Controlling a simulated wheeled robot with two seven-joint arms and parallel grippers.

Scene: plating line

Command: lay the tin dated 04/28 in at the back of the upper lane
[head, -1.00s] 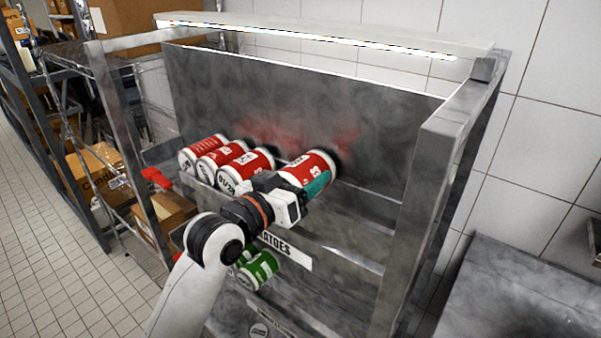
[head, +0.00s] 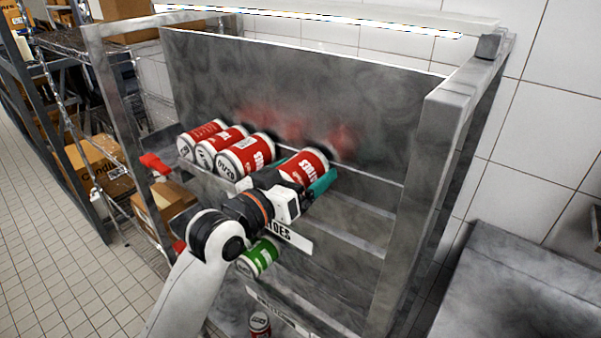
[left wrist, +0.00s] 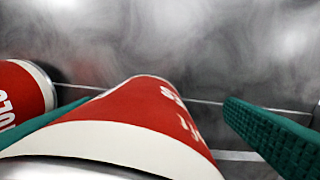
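A red tin (head: 305,166) with white ends lies on its side in the upper lane, right of several other red tins. My left gripper (head: 300,187) is around it. In the left wrist view the red tin (left wrist: 140,120) lies between the two green fingers, with a clear gap to the right finger (left wrist: 270,132). The left finger is partly hidden behind the tin. The gripper looks open. No date can be read on this tin. The nearest neighbouring red tin (head: 247,155) also shows at the left wrist view's left edge (left wrist: 22,98). My right gripper is out of view.
The upper lane (head: 365,203) is bare to the right of the tin, up to the grey rack post (head: 425,170). A grey back panel (head: 300,85) stands behind. A green tin (head: 258,256) lies in a lower lane. A red clip (head: 154,163) juts out at left.

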